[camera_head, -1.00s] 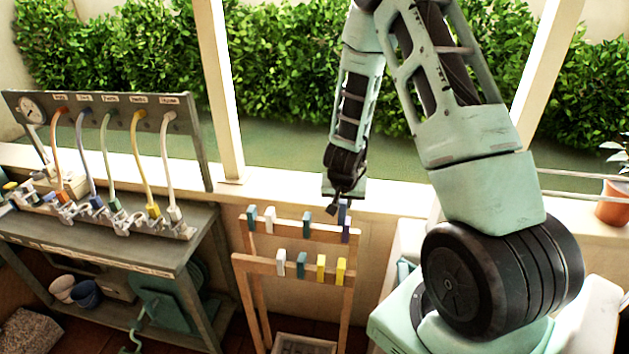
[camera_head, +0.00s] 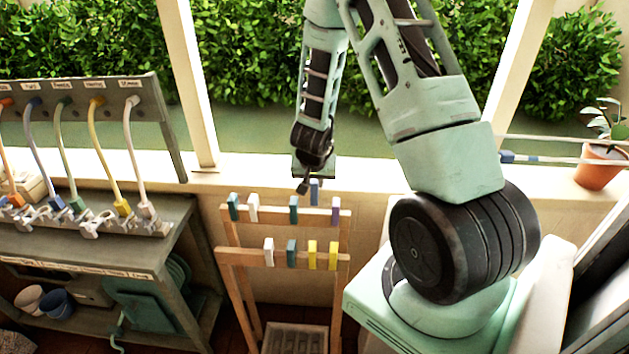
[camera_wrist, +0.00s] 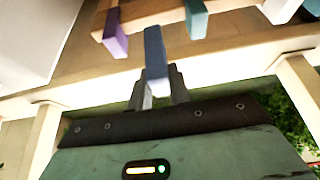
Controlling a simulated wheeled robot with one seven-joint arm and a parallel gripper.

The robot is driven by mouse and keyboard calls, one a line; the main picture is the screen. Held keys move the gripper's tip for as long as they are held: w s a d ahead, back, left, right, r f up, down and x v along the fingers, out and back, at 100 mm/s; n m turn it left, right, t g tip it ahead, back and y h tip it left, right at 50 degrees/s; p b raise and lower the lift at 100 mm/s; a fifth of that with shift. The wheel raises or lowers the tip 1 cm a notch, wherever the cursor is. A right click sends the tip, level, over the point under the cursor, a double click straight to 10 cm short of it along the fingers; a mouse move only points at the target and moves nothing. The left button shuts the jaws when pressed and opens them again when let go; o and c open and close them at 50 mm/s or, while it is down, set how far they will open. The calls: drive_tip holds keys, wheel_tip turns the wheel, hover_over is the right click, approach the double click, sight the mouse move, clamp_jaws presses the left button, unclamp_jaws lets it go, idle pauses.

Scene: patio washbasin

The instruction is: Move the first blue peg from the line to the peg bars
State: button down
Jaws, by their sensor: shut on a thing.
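My gripper (camera_head: 311,181) is shut on a blue peg (camera_head: 314,193) and holds it just above the upper peg bar (camera_head: 267,214). The peg is between a teal peg (camera_head: 293,208) and a purple peg (camera_head: 336,210). In the wrist view the blue peg (camera_wrist: 155,55) juts from the fingers (camera_wrist: 158,92) towards the wooden bar, with the purple peg (camera_wrist: 115,36) on its left and a teal peg (camera_wrist: 196,20) on its right. I cannot tell if it touches the bar. Another blue peg (camera_head: 507,157) sits on the line (camera_head: 560,160) at the right.
The lower bar (camera_head: 232,257) carries white, teal and yellow pegs. A tray (camera_head: 290,340) lies below the rack. A bench (camera_head: 130,245) with coloured hoses stands left. A potted plant (camera_head: 598,168) stands on the sill at the right.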

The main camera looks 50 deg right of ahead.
sight(314, 198)
drive_tip(key=shift+f+b, duration=3.35)
drive_tip(key=shift+f, duration=0.55)
drive_tip(key=c, duration=1.2)
unclamp_jaws()
drive_tip(key=shift+r, duration=0.1)
wheel_tip(314, 198, up, 8)
drive_tip(key=p, duration=0.8)
